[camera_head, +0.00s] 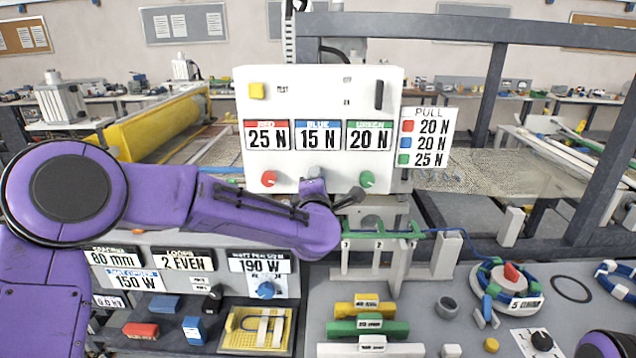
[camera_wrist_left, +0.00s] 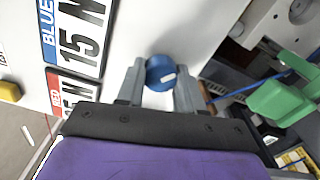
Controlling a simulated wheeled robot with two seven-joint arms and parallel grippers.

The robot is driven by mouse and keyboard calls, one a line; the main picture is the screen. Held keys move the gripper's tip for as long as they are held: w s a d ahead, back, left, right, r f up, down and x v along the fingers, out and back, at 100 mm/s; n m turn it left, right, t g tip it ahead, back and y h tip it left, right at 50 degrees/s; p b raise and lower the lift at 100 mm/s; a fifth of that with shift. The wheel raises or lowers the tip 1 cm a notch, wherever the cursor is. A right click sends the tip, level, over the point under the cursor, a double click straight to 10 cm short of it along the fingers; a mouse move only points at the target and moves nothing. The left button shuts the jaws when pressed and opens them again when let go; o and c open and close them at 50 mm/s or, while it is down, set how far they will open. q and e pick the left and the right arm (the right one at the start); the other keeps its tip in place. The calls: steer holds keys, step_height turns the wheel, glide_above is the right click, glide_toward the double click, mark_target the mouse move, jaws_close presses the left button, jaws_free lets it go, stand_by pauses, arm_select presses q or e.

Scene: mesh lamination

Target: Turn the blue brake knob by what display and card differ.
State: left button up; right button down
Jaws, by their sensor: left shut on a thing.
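The blue brake knob (camera_wrist_left: 160,72) sits between the two fingers of my left gripper (camera_wrist_left: 158,88) in the left wrist view, and the gripper is shut on it. In the head view my left gripper (camera_head: 318,184) reaches the white panel's lower middle and mostly hides the knob. The display (camera_head: 318,135) reads red 25 N, blue 15 N, green 20 N. The pull card (camera_head: 428,137) reads red 20 N, blue 20 N, green 25 N. My right gripper is not in view.
The red knob (camera_head: 269,178) and green knob (camera_head: 367,179) flank the blue one closely. A green clip-like part (camera_head: 380,232) stands below the panel. Coloured blocks (camera_head: 368,328) and a cable coil (camera_head: 508,288) lie on the bench at lower right.

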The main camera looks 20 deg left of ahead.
arm_select(q)
steer(key=shift+f, duration=0.15)
steer(key=o, duration=1)
steer(key=shift+a, duration=0.15)
steer(key=shift+o, duration=0.2)
steer(key=b+v, duration=0.4)
steer(key=v, duration=0.6)
steer(key=shift+s, duration=0.25)
